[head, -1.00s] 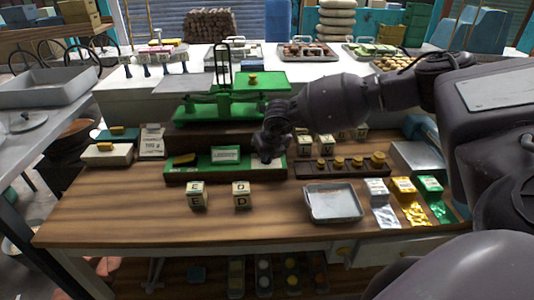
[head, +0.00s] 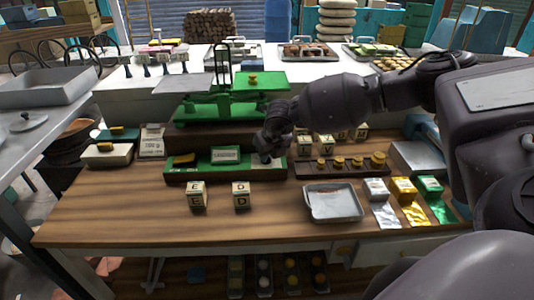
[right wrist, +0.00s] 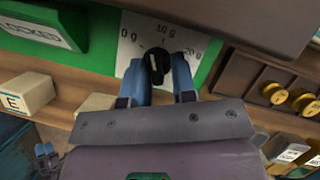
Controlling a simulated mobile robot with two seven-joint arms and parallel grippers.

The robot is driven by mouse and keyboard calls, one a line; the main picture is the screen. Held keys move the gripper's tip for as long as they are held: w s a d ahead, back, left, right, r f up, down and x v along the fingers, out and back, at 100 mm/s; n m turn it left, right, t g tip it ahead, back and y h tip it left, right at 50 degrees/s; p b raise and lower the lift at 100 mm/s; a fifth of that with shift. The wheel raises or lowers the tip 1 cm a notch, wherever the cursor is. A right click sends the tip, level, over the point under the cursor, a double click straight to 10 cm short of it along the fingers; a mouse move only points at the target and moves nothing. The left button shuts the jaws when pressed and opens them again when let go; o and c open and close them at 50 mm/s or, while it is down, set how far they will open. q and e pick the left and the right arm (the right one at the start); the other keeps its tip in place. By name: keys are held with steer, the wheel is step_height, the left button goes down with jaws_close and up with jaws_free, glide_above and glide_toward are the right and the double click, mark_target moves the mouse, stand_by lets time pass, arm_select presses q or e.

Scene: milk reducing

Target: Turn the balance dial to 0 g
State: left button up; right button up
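The green balance (head: 222,108) stands at the back of the wooden table, with a green-faced panel (head: 200,172) in front of it. In the right wrist view, the black dial knob (right wrist: 157,62) sits on a white scale plate (right wrist: 130,58) marked 0 g at left, 10 g in the middle and 20 g at right. The knob's pale mark faces the camera; which value it indicates is unclear. My right gripper (head: 266,158) is at the panel's right end. Its blue fingers (right wrist: 160,75) are apart, one on each side of the knob, nearer on the left.
Lettered blocks (head: 241,195) stand in front of the panel. A dark rack of brass weights (head: 340,169) lies just right of the dial. A metal tray (head: 333,203) and foil packets (head: 403,190) are further right. The table's front left is clear.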

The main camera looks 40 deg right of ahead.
steer(key=shift+o, duration=1.5)
steer(key=shift+a, duration=0.1)
steer(key=shift+r, duration=0.1)
steer(key=v, duration=1)
steer(key=shift+s+r, duration=0.2)
steer(key=shift+r, duration=0.05)
